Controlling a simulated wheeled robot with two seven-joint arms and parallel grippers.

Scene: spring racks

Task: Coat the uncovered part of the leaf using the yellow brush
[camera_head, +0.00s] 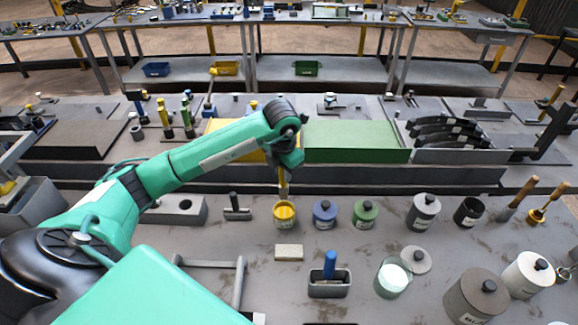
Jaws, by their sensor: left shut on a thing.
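My left gripper (284,166) is above the yellow pot (285,216) near the middle of the bench. It is shut on the yellow brush (283,185), which points down with its lower end at or in the pot's opening. The bristles cannot be made out. Several dark curved leaves (446,130) lie in a grey tray (455,157) at the right. From here I cannot tell which part of a leaf is uncovered. My right gripper is not in view.
A blue pot (325,214) and a green pot (364,214) stand right of the yellow one. A blue-handled tool (329,265) stands in a holder in front. Grey jars (424,211) crowd the right.

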